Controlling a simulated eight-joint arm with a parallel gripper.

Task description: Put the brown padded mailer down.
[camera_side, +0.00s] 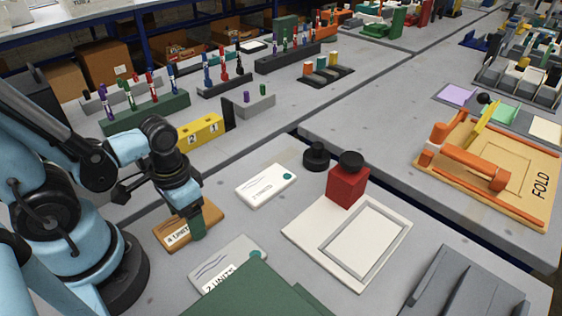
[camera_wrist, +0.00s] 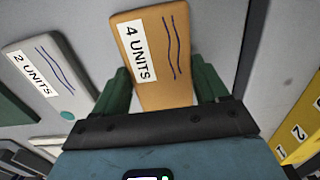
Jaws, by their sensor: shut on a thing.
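The brown padded mailer (camera_side: 174,236) has a white "4 UNITS" label and dark wavy lines. It lies roughly flat, low over the grey table in front of my arm; I cannot tell whether it touches the surface. My gripper (camera_side: 196,224) points down and is shut on it. In the wrist view the mailer (camera_wrist: 150,50) sits between the two green fingers of my gripper (camera_wrist: 161,88), one on each long side. Part of it is hidden by the fingers in the side view.
A grey "2 UNITS" mailer (camera_side: 222,262) lies nearby, and a white mailer (camera_side: 266,186) lies farther back. A white framed board (camera_side: 310,235) with a red block (camera_side: 347,187) is to the right. A yellow numbered block (camera_side: 201,130) stands behind my gripper.

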